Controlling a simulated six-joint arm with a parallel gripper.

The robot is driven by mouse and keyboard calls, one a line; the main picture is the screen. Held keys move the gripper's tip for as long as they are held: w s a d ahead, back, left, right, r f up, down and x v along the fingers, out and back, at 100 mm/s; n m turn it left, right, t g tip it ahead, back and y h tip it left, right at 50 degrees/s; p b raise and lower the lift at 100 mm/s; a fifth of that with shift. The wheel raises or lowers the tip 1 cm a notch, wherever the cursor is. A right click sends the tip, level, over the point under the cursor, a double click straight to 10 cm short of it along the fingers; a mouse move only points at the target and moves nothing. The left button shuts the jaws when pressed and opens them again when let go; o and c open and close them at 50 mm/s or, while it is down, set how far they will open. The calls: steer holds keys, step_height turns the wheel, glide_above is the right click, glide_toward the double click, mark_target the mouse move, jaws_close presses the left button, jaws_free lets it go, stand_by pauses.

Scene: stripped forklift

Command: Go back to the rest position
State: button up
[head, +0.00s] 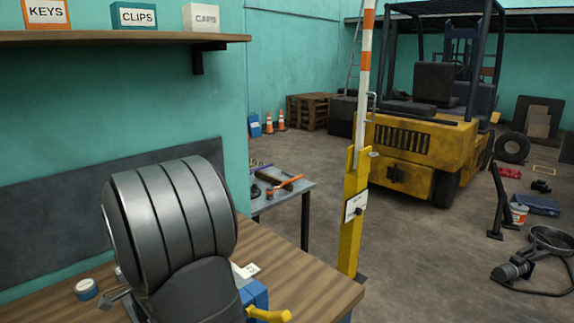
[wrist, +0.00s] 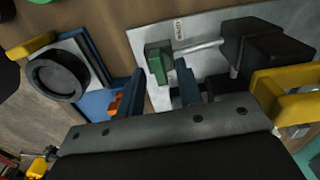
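My gripper (wrist: 161,72) shows in the wrist view with its two dark blue fingers apart and nothing clearly held between them. A green block (wrist: 157,65) on a light metal plate (wrist: 204,28) lies beyond the fingertips, in line with the gap. I cannot tell whether a finger touches it. A metal rod (wrist: 199,45) runs from near the green block toward a black block (wrist: 243,36). In the head view the grey housing of my arm fills the lower left and my fingers are hidden.
The wooden bench (head: 311,290) carries a blue tape roll (head: 86,289) and a yellow handle (head: 269,315). A shelf (head: 120,38) with labelled boxes hangs above. A yellow post (head: 354,215) stands right of the bench. A black round part (wrist: 58,75) is in the wrist view.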

stand_by(0.3)
step_height(320, 180, up, 17)
step_height(320, 180, down, 17)
steer(key=shift+f, duration=0.15)
steer(key=n, duration=0.9)
steer(key=shift+n, duration=0.3)
stand_by(0.3)
steer(key=shift+o, duration=0.2)
